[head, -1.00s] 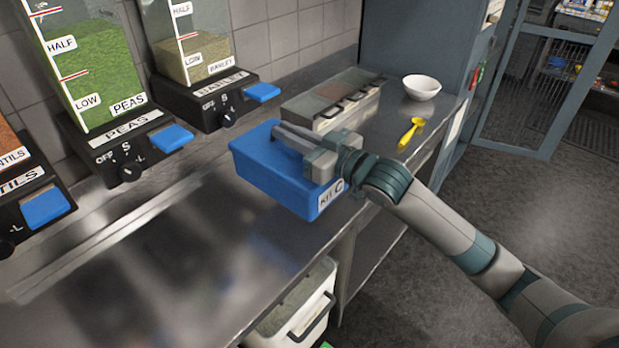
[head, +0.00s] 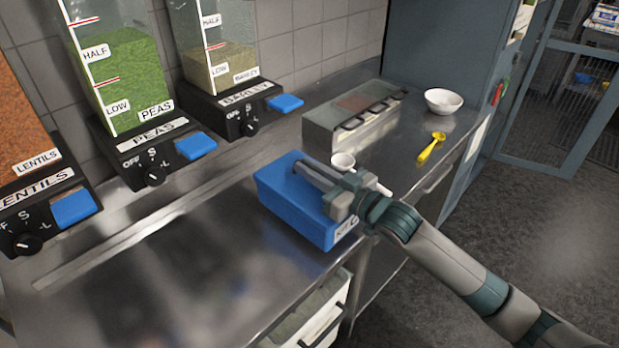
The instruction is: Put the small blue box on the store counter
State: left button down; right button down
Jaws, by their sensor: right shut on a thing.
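The blue box (head: 290,205), with a white label on its right end, is at the front part of the steel counter (head: 200,270). My right gripper (head: 325,180) is shut on the box's top from the right, its fingers lying across the lid. I cannot tell whether the box's underside touches the counter or hangs just above it. My left gripper is not in view.
Peas (head: 150,150), barley (head: 240,108) and lentils (head: 45,205) dispensers line the wall. Behind the box are a small white scoop (head: 343,160), a lidded container (head: 350,115), a yellow spoon (head: 431,148) and a white bowl (head: 443,101). The counter left of the box is clear.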

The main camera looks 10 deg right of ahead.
jog(key=shift+f, duration=1.35)
jog(key=c, duration=1.8)
grip_release()
jog(key=shift+f, duration=0.25)
jog(key=shift+s, duration=0.1)
jog(key=shift+r, duration=0.1)
jog(key=b+v, duration=0.2)
jog(key=v, duration=0.9)
jog(key=shift+b, duration=0.35)
jog(key=shift+s+d, duration=0.25)
jog(key=shift+s, duration=0.1)
